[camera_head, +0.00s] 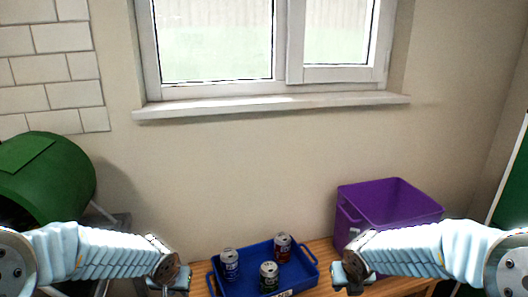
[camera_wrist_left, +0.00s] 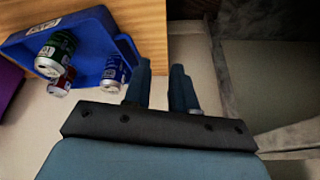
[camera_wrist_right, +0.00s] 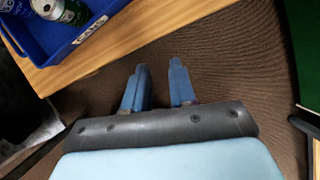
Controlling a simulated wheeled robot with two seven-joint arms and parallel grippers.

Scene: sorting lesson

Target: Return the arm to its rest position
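My left gripper (camera_head: 172,284) is at the lower left of the head view, left of the blue tray (camera_head: 300,268). In the left wrist view its fingers (camera_wrist_left: 161,70) are apart with nothing between them. My right gripper (camera_head: 348,284) is right of the tray, in front of the purple bin (camera_head: 395,213). In the right wrist view its fingers (camera_wrist_right: 160,70) are apart and empty. Both arms come in from the sides at similar height. A blue can (camera_head: 230,265), a red can (camera_head: 282,248) and a green can (camera_head: 268,276) stand in the tray.
The tray and purple bin are on a wooden table (camera_head: 325,252). A green drum-shaped container (camera_head: 60,175) stands at the left. A wall with a window sill (camera_head: 270,107) is behind. The right wrist view shows brown floor (camera_wrist_right: 225,50) beyond the table edge.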

